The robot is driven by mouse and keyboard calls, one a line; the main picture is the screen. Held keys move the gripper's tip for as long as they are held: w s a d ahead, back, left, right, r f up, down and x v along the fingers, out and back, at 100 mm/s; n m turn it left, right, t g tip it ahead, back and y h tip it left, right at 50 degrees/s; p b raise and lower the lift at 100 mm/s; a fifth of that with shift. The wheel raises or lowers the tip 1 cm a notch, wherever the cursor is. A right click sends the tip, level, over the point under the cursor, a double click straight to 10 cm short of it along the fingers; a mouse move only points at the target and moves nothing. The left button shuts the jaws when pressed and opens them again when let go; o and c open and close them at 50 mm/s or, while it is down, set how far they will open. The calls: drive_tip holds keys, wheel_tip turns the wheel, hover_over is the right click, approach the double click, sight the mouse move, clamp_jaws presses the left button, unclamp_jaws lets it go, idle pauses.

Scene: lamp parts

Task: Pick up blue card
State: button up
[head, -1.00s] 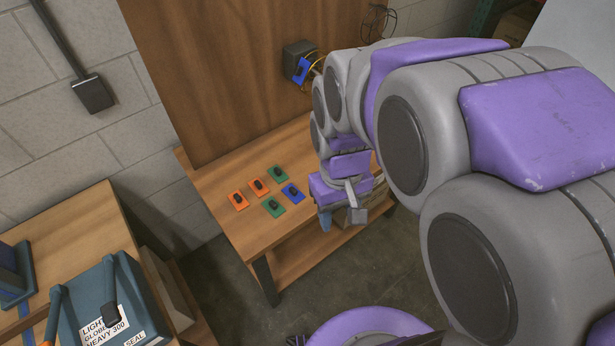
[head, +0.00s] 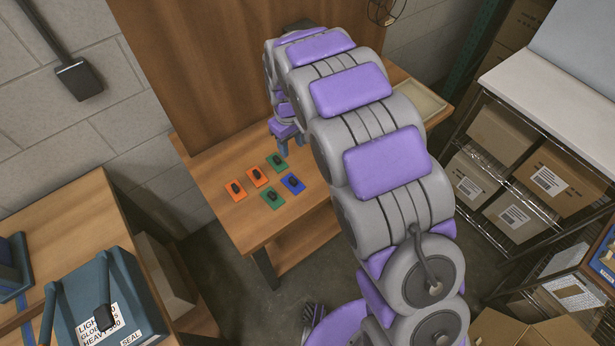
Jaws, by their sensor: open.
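The blue card (head: 293,184) lies flat on the wooden table, with a black knob-like piece on its top. It is at the right end of a small group of cards. My gripper (head: 289,148) is above the table, just behind the blue card and apart from it, pointing down. Its fingers are small in the view and partly hidden by my arm. Nothing shows between them.
Two green cards (head: 277,163) and two orange cards (head: 236,189) lie close to the blue card's left. A wooden panel (head: 200,80) rises behind the table (head: 220,212). A pale tray (head: 424,105) sits at the table's far right. Shelves with boxes (head: 543,147) stand at right.

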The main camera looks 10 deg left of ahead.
drive_tip(key=a+f, duration=0.1)
drive_tip(key=b, duration=0.2)
hover_over(292, 179)
wheel_tip(292, 179, down, 12)
drive_tip(key=shift+w+f, duration=0.15)
drive_tip(key=shift+f, duration=0.05)
wheel_tip(292, 179, down, 5)
drive_tip(key=shift+d+b, duration=0.1)
drive_tip(key=shift+b, duration=0.55)
drive_tip(key=shift+s, duration=0.2)
clamp_jaws()
